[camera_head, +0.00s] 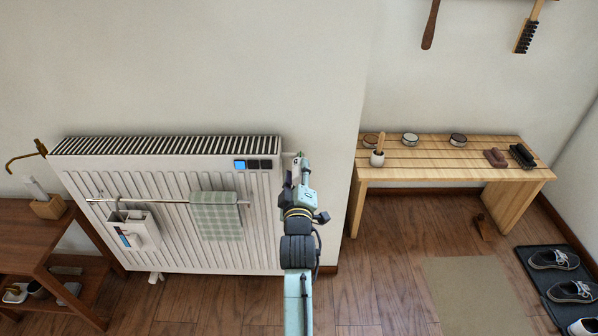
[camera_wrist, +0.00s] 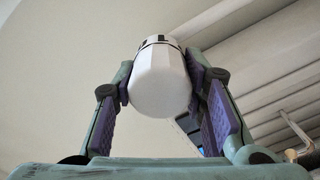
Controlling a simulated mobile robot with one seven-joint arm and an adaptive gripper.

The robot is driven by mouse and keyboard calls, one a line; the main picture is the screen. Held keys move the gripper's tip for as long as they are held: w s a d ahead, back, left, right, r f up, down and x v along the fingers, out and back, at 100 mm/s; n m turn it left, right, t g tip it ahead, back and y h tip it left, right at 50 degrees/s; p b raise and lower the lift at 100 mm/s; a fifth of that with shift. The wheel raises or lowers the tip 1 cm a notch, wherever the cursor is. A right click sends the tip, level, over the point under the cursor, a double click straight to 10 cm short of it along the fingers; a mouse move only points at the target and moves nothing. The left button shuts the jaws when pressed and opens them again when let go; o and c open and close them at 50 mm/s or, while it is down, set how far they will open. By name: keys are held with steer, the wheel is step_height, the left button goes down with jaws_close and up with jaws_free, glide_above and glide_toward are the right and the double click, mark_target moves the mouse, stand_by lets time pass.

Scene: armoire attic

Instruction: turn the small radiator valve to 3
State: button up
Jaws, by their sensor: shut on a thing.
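The white radiator (camera_head: 262,205) hangs on the wall left of centre in the head view. My gripper (camera_head: 297,165) is at its upper right corner, and my arm hides most of the valve there. In the wrist view the valve knob (camera_wrist: 160,85) is a white faceted cylinder with dark marks near its far end. My gripper's two purple-padded fingers (camera_wrist: 160,92) are on either side of the knob, shut on it. The number the knob is set to cannot be read.
A towel (camera_head: 216,215) and a white holder (camera_head: 135,230) hang on the radiator's rail. A wooden bench (camera_head: 450,172) with tins and brushes stands to the right. A brown side table (camera_head: 25,245) stands at the left.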

steer(key=n+p, duration=0.1)
steer(key=n, duration=0.3)
steer(key=shift+a+n, duration=0.1)
steer(key=shift+n, duration=0.2)
steer(key=shift+f+n+p, duration=0.2)
steer(key=shift+n+p, duration=0.4)
steer(key=shift+n, duration=1.7)
steer(key=o, duration=1.2)
steer(key=shift+c, duration=0.2)
steer(key=s, duration=0.7)
steer(key=shift+s, duration=0.25)
